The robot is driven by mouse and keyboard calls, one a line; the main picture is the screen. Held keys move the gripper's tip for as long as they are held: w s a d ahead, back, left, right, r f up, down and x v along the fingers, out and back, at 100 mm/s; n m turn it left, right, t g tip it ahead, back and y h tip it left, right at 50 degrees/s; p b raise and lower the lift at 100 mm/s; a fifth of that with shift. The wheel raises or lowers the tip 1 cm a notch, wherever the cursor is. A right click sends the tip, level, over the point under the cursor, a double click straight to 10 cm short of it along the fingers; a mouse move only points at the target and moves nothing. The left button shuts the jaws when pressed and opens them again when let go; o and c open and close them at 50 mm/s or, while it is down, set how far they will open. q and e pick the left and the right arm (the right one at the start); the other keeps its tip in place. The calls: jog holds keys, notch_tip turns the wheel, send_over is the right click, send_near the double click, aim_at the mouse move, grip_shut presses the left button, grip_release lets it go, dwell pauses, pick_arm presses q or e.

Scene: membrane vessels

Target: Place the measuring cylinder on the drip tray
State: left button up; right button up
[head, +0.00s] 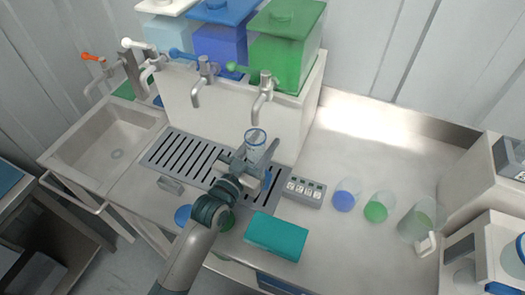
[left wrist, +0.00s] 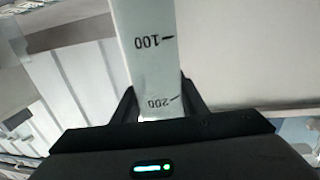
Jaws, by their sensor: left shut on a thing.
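The measuring cylinder (head: 255,143), clear with a blue rim, is held in the jaws of my left gripper (head: 248,164) in the head view. In the left wrist view the cylinder (left wrist: 146,60) shows its 100 and 200 marks upside down between the two dark fingers (left wrist: 158,103). The drip tray (head: 187,158) is a grey slotted plate in front of the taps. The cylinder and gripper appear over its right part. My gripper hides the cylinder's lower part, and I cannot tell whether its base touches the tray. My right gripper is not in view.
Taps (head: 264,91) stick out above the tray, below the blue tank (head: 220,42) and green tank (head: 288,45). A sink (head: 108,145) is at left. A button panel (head: 304,191), teal block (head: 276,236), blue cup (head: 345,196) and green cup (head: 379,207) stand to the right.

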pick_arm(q)
jog(key=shift+f+b, duration=0.75)
jog(key=shift+f, duration=0.4)
jog(key=o, duration=1.1)
jog(key=shift+f, duration=0.1)
jog(key=shift+r, duration=0.2)
jog(key=b, duration=0.3)
send_near(251, 164)
jog(key=x, duration=0.5)
jog(key=shift+s+a, duration=0.2)
jog(key=shift+s, duration=0.2)
